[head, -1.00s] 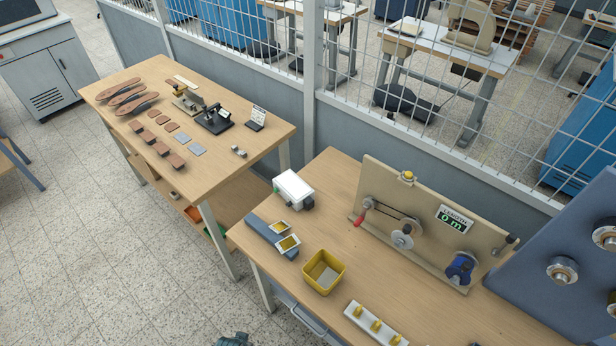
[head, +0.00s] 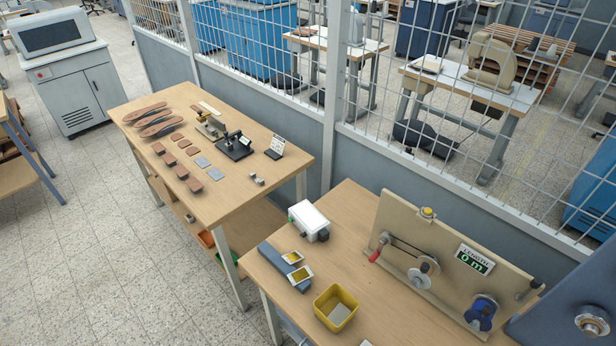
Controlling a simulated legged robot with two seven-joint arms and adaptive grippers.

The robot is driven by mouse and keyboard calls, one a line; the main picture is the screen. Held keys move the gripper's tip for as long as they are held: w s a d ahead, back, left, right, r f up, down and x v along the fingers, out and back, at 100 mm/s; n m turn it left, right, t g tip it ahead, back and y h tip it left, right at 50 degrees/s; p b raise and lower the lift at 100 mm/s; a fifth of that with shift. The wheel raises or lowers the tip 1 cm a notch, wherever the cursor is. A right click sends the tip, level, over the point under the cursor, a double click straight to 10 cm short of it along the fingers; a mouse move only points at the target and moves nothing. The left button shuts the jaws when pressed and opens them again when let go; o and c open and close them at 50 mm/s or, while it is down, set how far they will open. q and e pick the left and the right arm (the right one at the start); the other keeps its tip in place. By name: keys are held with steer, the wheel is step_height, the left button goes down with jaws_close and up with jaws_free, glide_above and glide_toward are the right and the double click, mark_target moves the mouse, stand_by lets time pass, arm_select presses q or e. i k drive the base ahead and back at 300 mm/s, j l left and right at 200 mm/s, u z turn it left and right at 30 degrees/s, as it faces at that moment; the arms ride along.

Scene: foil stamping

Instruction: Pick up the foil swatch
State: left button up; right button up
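Two small gold-faced pieces with pale borders, which look like foil swatches, are on the near table. Two flat grey squares, one grey square (head: 201,162) and another grey square (head: 215,174), lie on the far table next to brown pieces. I cannot tell for certain which of these is the foil swatch. Neither of my grippers shows in the head view.
The near table (head: 262,283) also holds a yellow bin (head: 336,307), a white box (head: 309,221) and a winding board (head: 447,262) with a length display. The far table (head: 228,200) bears leather pieces and a small black press (head: 235,146). A mesh fence (head: 450,170) runs behind both tables.

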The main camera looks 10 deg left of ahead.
mark_target(291, 258)
steer(key=z, duration=0.9)
steer(key=j+z, duration=0.3)
steer(key=k+j+z, duration=0.1)
steer(key=j+z, duration=0.15)
steer(key=j, duration=0.2)
steer(key=k+j+z, duration=0.1)
steer(key=j+z, duration=0.2)
steer(key=k+j+z, duration=0.15)
steer(key=j+z, duration=0.15)
steer(key=k+j+z, duration=0.25)
steer(key=j, duration=0.15)
steer(key=i, duration=0.1)
